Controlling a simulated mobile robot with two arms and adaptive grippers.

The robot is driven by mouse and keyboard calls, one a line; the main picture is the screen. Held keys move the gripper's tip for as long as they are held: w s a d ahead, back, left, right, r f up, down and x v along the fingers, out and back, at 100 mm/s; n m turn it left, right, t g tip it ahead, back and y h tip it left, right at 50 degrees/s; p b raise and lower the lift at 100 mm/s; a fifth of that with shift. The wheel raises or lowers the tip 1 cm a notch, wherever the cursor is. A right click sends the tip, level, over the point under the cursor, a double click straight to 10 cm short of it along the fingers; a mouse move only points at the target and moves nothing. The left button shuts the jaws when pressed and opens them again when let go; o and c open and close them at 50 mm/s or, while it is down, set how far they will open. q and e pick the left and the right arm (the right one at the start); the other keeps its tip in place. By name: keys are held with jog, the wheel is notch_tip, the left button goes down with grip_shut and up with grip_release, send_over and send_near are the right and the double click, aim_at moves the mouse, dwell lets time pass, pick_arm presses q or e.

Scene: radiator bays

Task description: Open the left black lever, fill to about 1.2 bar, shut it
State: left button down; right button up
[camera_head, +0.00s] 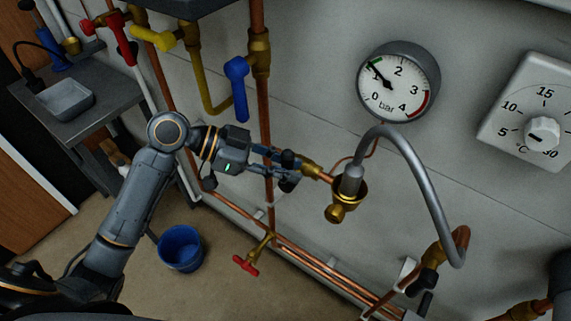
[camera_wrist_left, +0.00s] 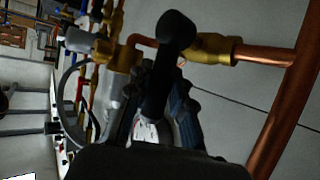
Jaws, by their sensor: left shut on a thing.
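The left black lever (camera_head: 288,160) sits on a brass valve (camera_head: 310,171) beside the silver hose's upper end. My left gripper (camera_head: 284,172) is shut on this lever. In the left wrist view the black lever (camera_wrist_left: 165,65) lies between the dark fingers (camera_wrist_left: 158,115) and runs across the brass valve (camera_wrist_left: 212,48). The pressure gauge (camera_head: 400,90) has its needle a little past 1, close to the green mark. The silver hose (camera_head: 425,185) arches from the left valve to the right fitting. My right gripper is out of view.
A second black lever (camera_head: 425,304) is at the lower right. A blue lever (camera_head: 238,88), yellow handle (camera_head: 153,38) and red valve (camera_head: 246,265) are nearby. A blue bucket (camera_head: 181,250) stands on the floor. A thermostat dial (camera_head: 541,134) is at the right.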

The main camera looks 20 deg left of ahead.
pick_arm(q)
jog(key=c, duration=1.2)
grip_release()
jog(key=shift+d, duration=0.1)
jog(key=shift+o, duration=0.2)
jog(key=v, duration=1.2)
